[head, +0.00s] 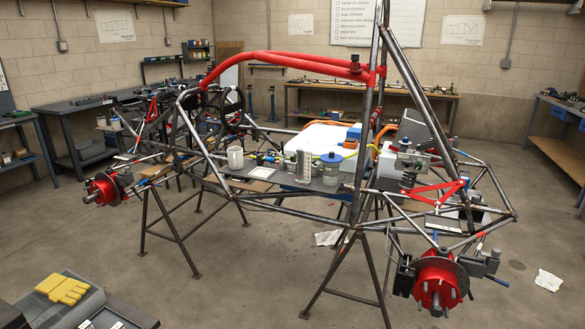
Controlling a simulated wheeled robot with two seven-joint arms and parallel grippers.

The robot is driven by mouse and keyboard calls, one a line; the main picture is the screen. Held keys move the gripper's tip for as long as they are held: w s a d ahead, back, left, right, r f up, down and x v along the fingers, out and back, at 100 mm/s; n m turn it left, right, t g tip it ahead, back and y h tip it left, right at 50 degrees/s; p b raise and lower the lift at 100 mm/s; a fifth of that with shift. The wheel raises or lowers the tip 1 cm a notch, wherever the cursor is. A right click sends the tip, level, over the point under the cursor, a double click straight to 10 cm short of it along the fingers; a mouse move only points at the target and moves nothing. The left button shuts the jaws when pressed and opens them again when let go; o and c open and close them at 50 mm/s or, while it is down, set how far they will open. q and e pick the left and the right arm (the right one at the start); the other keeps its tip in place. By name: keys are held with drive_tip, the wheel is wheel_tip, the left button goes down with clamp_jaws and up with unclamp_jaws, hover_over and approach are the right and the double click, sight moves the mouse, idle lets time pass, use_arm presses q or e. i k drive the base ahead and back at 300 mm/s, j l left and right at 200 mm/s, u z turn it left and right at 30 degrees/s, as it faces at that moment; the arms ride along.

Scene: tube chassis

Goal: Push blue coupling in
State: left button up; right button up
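I cannot pick out the blue coupling with certainty at this distance. Small blue fittings (283,159) show among yellow and dark parts on the grey tray (262,184) in the middle of the tube chassis. A blue block (354,132) sits at the right end of the white casing (322,138), beside orange cables (368,124). A clear jar (331,174) with a blue lid stands on the tray. Neither of my grippers is in view.
The chassis (290,213) rests on dark trestles (171,229), with red hubs (438,284) at its corners. Yellow gloves (63,289) lie on a grey case at bottom left. Workbenches (395,100) line the walls. Papers (547,280) lie on the otherwise mostly clear concrete floor.

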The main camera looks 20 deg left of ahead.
sight(272, 160)
drive_tip(key=i+j, duration=1.85)
drive_tip(key=i+j+u, duration=0.05)
drive_tip(key=j, duration=0.05)
